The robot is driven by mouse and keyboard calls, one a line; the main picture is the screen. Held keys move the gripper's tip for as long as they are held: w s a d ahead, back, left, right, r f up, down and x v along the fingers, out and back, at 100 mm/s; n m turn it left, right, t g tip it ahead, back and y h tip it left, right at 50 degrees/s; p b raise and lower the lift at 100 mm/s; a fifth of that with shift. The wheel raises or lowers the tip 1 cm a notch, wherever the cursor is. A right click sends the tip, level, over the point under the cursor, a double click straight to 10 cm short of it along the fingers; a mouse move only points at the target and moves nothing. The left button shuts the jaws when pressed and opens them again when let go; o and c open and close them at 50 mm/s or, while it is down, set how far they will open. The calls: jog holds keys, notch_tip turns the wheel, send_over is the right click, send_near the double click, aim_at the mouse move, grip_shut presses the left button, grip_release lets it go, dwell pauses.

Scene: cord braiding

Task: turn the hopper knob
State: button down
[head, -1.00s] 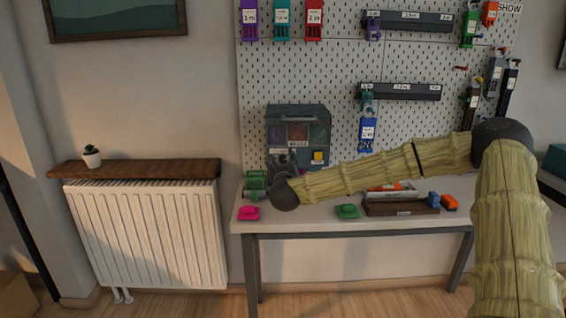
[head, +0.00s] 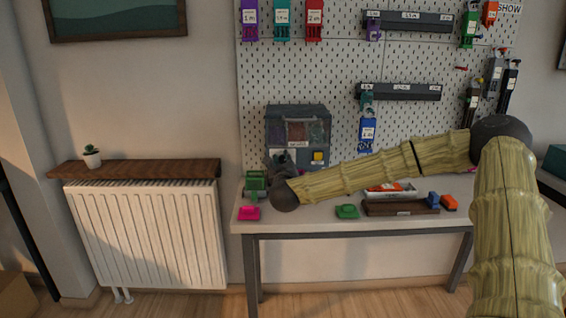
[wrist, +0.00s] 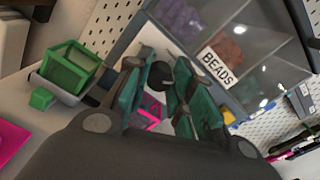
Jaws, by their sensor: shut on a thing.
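The hopper is a grey bead dispenser (head: 298,108) at the back left of the table, with clear compartments of coloured beads; its BEADS label (wrist: 220,66) shows in the wrist view. Its knob (wrist: 161,72) is a small dark round piece on the lower front. My gripper (wrist: 158,82) is shut on the knob, its green-padded fingers on either side of it and tilted in the wrist view. The fingers hide part of the knob. In the head view my wrist covers the knob and the lower left of the hopper.
A green open box (wrist: 72,66) stands close left of my gripper. A pink piece (head: 249,213) and a green piece (head: 347,211) lie near the front edge. A yellow button (head: 318,156) is on the hopper's right. The pegboard is behind.

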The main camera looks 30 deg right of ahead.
jog(key=n+p, duration=0.2)
jog(key=n, duration=0.5)
jog(key=shift+r, duration=0.2)
jog(key=n+p, duration=0.1)
jog(key=n, duration=0.2)
jog(key=shift+n+p, duration=0.4)
jog(key=n+p, duration=0.1)
jog(key=n, duration=0.2)
jog(key=shift+f+n, duration=0.1)
jog(key=shift+n, duration=0.2)
jog(key=n+p, duration=0.2)
jog(key=n, duration=0.2)
jog(key=shift+a+f, duration=0.1)
jog(key=n+p, duration=0.1)
jog(key=n, duration=0.3)
jog(key=shift+f, duration=0.2)
jog(key=shift+f+n, duration=0.1)
jog(key=shift+n, duration=0.2)
jog(key=c, duration=1.2)
grip_release()
jog(key=shift+p, duration=0.3)
